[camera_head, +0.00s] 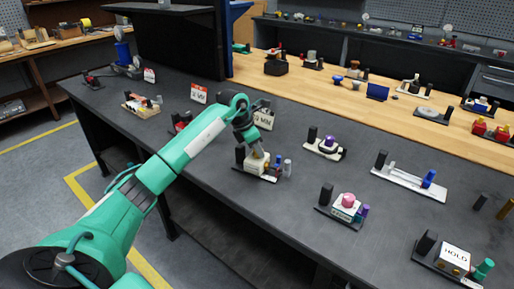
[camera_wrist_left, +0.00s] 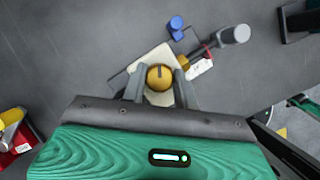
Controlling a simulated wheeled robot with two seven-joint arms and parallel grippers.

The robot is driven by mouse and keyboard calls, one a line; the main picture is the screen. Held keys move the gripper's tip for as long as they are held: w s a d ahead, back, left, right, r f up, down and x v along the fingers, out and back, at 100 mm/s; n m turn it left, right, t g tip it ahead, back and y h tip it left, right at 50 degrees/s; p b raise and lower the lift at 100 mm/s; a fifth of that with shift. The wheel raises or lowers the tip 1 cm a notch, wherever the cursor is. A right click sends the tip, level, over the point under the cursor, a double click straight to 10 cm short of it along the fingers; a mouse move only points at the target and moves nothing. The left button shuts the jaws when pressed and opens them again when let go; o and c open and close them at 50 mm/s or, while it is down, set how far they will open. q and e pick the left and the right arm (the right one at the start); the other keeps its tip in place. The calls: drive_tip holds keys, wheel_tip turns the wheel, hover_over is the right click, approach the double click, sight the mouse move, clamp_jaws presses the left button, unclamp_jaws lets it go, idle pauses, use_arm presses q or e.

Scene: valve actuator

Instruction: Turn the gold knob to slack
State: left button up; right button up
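The gold knob (camera_wrist_left: 159,77) is round with a dark mark on its top edge and sits on a pale block (camera_wrist_left: 150,58) in the left wrist view. My left gripper (camera_wrist_left: 160,72) has one finger on each side of the knob, with a narrow gap seeming to show; contact is unclear. My right gripper is in neither view.
A blue post (camera_wrist_left: 176,27), a grey-capped lever (camera_wrist_left: 235,35) and a white tag (camera_wrist_left: 199,70) stand beside the knob. On the dark bench, a pink-knob unit (camera_head: 347,201) and a purple-knob unit (camera_head: 328,144) are nearby. Bare bench lies between units.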

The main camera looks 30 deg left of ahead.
use_arm(q)
drive_tip(key=shift+c, duration=0.8)
drive_tip(key=shift+n, duration=0.6)
drive_tip(key=shift+y, duration=0.3)
drive_tip(key=o, duration=1)
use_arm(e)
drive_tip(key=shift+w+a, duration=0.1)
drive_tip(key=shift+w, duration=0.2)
use_arm(q)
drive_tip(key=shift+r, duration=0.1)
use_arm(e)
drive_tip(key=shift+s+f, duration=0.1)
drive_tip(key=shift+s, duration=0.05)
